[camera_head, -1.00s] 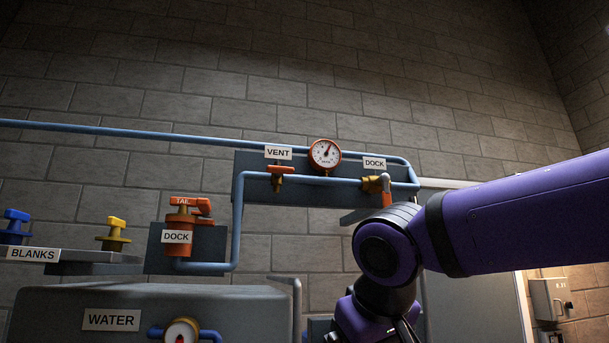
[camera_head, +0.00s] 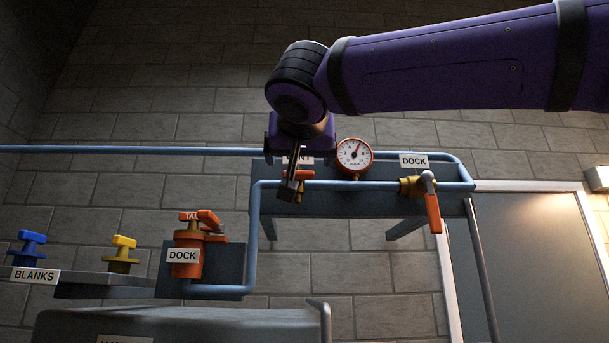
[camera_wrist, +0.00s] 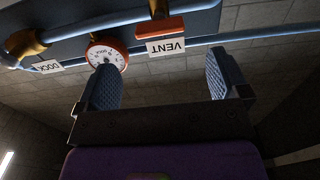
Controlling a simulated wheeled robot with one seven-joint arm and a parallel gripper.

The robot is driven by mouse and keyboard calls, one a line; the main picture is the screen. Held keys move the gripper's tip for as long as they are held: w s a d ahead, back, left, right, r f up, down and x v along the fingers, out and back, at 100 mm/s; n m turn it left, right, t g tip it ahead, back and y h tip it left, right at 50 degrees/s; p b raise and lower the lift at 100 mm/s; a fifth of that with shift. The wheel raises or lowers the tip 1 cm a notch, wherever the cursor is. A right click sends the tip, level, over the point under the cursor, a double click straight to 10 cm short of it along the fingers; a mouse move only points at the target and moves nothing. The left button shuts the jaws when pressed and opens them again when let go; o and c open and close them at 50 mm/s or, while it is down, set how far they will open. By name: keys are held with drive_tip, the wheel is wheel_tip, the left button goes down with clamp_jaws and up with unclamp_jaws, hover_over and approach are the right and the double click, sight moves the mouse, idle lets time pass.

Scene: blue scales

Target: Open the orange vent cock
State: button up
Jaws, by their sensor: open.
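The orange vent cock (camera_head: 306,174) sits on the blue pipe left of the gauge in the head view, partly hidden behind my gripper. Its orange handle (camera_wrist: 160,26) shows in the wrist view at the top, just beyond the upside-down VENT label (camera_wrist: 165,45). My gripper (camera_head: 290,192) is in front of the cock in the head view. In the wrist view its two blue ribbed fingers (camera_wrist: 160,80) are apart with nothing between them but wall behind. The handle and label lie beyond the fingertips, roughly between them.
A round gauge (camera_head: 354,155) stands right of the cock. A DOCK valve with a hanging orange lever (camera_head: 433,212) is farther right. The orange TAIL fitting (camera_head: 187,250) is lower left, beside yellow (camera_head: 122,252) and blue (camera_head: 29,247) blanks.

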sight(299, 171)
drive_tip(key=w, duration=0.8)
drive_tip(key=shift+w+d, duration=0.15)
drive_tip(key=shift+w, duration=0.2)
drive_tip(key=c, duration=0.9)
